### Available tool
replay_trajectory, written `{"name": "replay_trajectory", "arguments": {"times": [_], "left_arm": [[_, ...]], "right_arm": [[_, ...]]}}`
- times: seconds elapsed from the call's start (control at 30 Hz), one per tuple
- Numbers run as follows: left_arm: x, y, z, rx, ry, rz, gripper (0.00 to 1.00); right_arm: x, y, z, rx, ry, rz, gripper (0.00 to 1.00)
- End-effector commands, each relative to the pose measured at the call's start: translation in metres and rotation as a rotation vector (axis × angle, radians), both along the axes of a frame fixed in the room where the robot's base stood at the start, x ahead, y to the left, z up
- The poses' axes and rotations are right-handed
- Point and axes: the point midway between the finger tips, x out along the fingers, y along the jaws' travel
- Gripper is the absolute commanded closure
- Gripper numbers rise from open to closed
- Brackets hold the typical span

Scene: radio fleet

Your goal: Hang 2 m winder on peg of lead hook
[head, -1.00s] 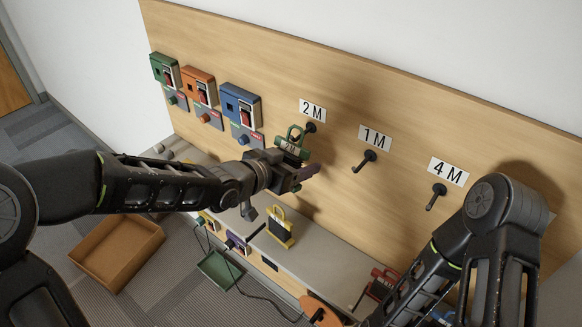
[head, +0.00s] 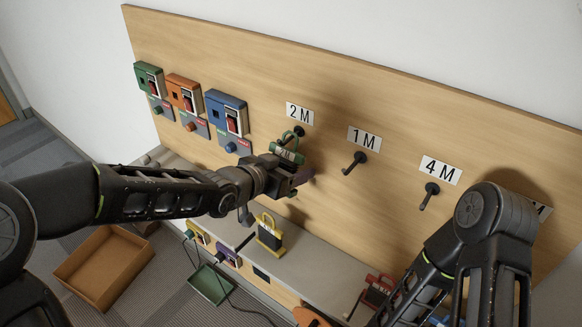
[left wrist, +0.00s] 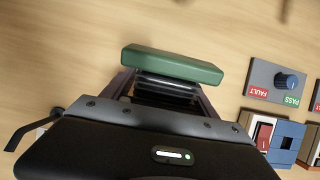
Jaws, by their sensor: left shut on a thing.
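The green 2 m winder (head: 287,153) is held up in front of the wood board, just below the 2 M label (head: 300,113). My left gripper (head: 298,175) is shut on it from below. The winder's green loop handle overlaps the 2 M peg (head: 298,131) in the head view. I cannot tell whether the loop is around the peg or only in front of it. In the left wrist view the winder's green edge (left wrist: 172,63) shows beyond the fingers. My right arm is at the right, and its gripper is out of view.
The 1 M peg (head: 355,163) and 4 M peg (head: 429,195) are bare. Blue (head: 226,112), orange (head: 184,94) and green (head: 148,78) boxes are mounted to the left. A yellow-handled winder (head: 269,233) stands on the grey shelf (head: 310,270) below. A brown bin (head: 105,268) is on the floor.

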Motion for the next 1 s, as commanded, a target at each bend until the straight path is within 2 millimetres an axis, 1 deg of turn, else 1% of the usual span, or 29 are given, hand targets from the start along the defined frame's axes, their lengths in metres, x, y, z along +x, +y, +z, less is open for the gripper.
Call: {"name": "replay_trajectory", "arguments": {"times": [0.27,0.3,0.6,0.87,1.0], "left_arm": [[0.0001,-0.0001,0.0005,-0.001,-0.001,0.000,1.00],[0.0001,-0.0001,0.0005,-0.001,-0.001,0.000,0.31],[0.0000,0.0000,0.0002,-0.001,-0.001,0.000,0.07],[-0.0005,0.0006,-0.0003,0.001,0.001,0.000,0.07],[-0.0055,0.0054,0.0033,0.000,0.000,0.001,0.07]], "right_arm": [[0.0001,-0.0001,0.0000,0.000,0.000,0.000,1.00],[0.0001,-0.0001,0.0000,0.000,0.000,0.000,1.00],[0.0001,-0.0001,0.0000,0.000,0.000,0.000,1.00],[0.0001,-0.0001,-0.0001,0.000,0.000,0.000,1.00],[0.0001,-0.0001,0.0005,0.000,0.000,0.000,1.00]]}}
